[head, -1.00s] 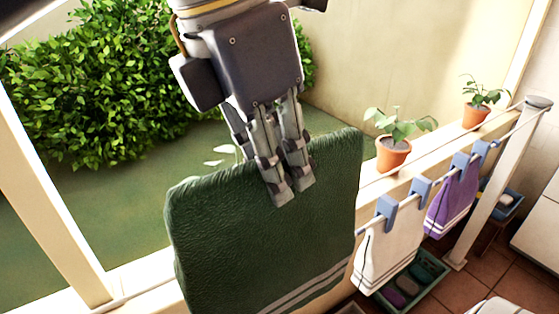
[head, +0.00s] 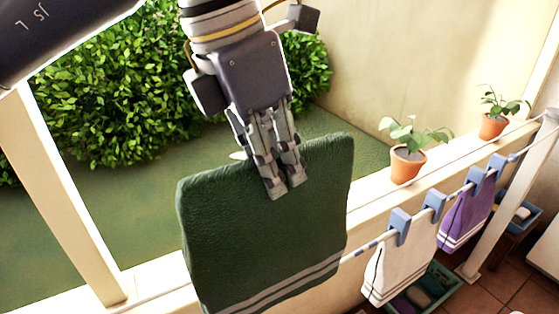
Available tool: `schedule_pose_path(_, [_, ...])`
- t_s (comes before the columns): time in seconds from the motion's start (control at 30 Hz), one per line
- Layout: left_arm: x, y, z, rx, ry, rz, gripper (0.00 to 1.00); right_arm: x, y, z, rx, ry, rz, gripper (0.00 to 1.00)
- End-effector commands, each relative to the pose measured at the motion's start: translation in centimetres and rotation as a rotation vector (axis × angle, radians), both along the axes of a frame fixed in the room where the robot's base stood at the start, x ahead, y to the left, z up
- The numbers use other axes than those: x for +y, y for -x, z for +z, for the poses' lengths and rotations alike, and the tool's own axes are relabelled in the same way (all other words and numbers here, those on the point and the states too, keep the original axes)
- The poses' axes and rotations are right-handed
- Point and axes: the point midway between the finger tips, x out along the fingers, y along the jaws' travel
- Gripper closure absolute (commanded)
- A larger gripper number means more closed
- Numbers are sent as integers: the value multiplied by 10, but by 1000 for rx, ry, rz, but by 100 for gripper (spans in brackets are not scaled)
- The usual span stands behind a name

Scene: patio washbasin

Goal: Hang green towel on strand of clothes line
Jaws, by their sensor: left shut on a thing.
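The green towel (head: 262,235) with pale stripes near its lower edge hangs spread out from my left gripper (head: 276,192) in the middle of the head view. The gripper is shut on the towel's upper edge. The clothes line (head: 364,248) runs from behind the towel's right edge up to the right. I cannot tell how far the towel is from the line. A white towel (head: 398,268) and a purple towel (head: 464,216) hang on the line, held by blue clips (head: 400,226). My right gripper does not show.
Potted plants stand on the ledge, one nearer (head: 406,164) and one farther (head: 492,125). A white post (head: 505,205) stands at the right. A green crate (head: 437,283) is on the tiled floor below the towels. A thick bush (head: 110,100) grows behind.

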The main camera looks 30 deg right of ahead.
Motion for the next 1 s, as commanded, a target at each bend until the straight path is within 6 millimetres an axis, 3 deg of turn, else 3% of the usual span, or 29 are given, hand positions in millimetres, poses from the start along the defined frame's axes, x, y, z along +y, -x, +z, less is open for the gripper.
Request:
schedule_pose_path(0.47, [0,-1,-5,0,1,0,100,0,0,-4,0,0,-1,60])
schedule_pose_path(1.0, [0,0,-67,0,0,-1,100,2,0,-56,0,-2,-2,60])
